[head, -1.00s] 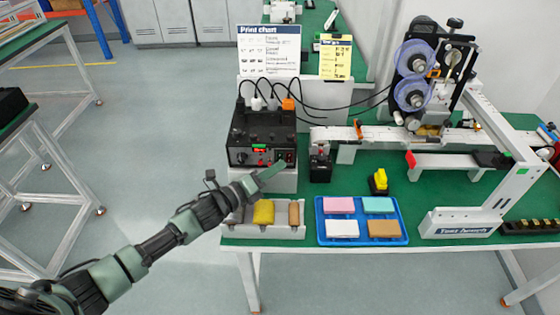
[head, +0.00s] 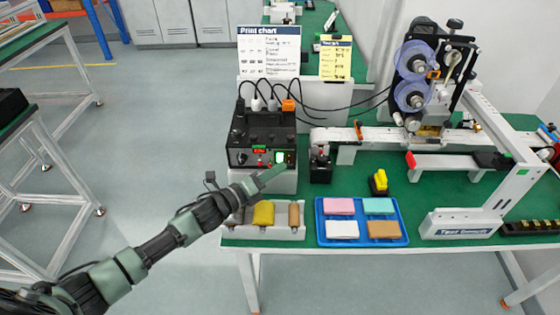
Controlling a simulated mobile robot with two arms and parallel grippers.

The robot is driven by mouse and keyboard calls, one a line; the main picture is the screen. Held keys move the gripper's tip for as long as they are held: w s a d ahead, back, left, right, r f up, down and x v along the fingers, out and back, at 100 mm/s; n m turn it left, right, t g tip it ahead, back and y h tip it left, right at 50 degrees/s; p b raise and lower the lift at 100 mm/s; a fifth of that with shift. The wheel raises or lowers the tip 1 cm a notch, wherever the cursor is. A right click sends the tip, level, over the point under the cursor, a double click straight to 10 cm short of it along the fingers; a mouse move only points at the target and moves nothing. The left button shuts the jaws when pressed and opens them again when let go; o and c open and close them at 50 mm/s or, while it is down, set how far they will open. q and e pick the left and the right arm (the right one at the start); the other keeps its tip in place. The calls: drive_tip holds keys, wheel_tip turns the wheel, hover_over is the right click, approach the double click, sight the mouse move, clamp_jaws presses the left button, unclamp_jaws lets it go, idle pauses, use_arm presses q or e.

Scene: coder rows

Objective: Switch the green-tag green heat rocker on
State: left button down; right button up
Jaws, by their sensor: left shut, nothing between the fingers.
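The black control box (head: 263,131) stands on a white riser on the green table. On its front face a green rocker (head: 280,157) glows brightly. A small red display and red parts sit to its left on the same face. I cannot tell whether the tip touches the panel. My right gripper is not in view.
A blue tray (head: 362,243) with coloured blocks lies to the right. A yellow-topped piece (head: 379,182) stands behind it. The reel machine (head: 428,80) fills the back right. Black cables run from the box top.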

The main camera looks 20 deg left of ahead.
use_arm(q)
drive_tip(key=shift+s+d+r, duration=0.1)
drive_tip(key=shift+s, duration=0.3)
drive_tip(key=s, duration=0.1)
drive_tip(key=s+d+p, duration=0.1)
drive_tip(key=s, duration=0.1)
drive_tip(key=s+p, duration=0.1)
drive_tip(key=shift+s+d+r, duration=0.2)
drive_tip(key=shift+s+r, duration=0.15)
drive_tip(key=shift+r, duration=0.05)
idle(0.4)
